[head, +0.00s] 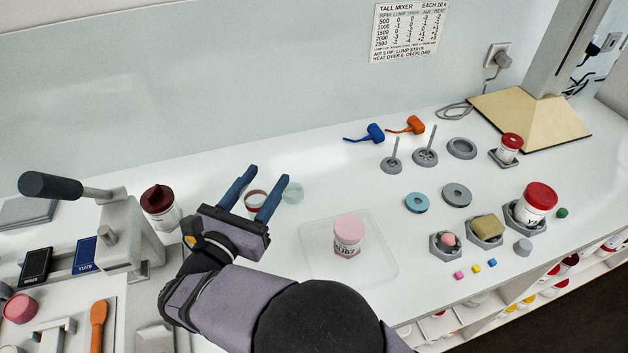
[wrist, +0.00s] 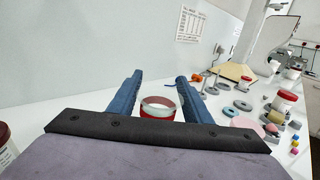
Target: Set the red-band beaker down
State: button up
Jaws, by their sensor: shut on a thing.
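The red-band beaker (head: 256,204) is a clear, short, round vessel with a dark red band. It sits between the two blue fingers of my gripper (head: 270,175), which is shut on it. In the wrist view the beaker (wrist: 158,112) shows between the fingers of my gripper (wrist: 159,78), with its red band low and a pale rim above. The fingers hide parts of its sides in the head view. It looks about upright over the white bench (head: 330,175). I cannot tell whether its base touches the bench.
A pale green clear round thing (head: 293,192) lies just right of the beaker. A clear tray (head: 380,268) with a pink-lidded jar (head: 348,233) is further right. A dark-lidded jar (head: 160,207) stands left. The bench behind the fingers is clear.

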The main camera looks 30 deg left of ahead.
jog(key=w+d+m+g+h+b, duration=0.1)
jog(key=w+d+m+h+b, duration=0.25)
jog(key=w, duration=0.95)
jog(key=w+d+m+h+b, duration=0.2)
jog(key=w+d+h+b, duration=0.3)
jog(key=w, duration=0.8)
jog(key=shift+w+f+p, duration=0.15)
jog(key=shift+f+p, duration=0.55)
jog(key=shift+f, duration=4.2)
jog(key=shift+f, duration=0.2)
jog(key=o, duration=1.1)
jog(key=shift+c, duration=0.2)
jog(key=shift+r, duration=0.1)
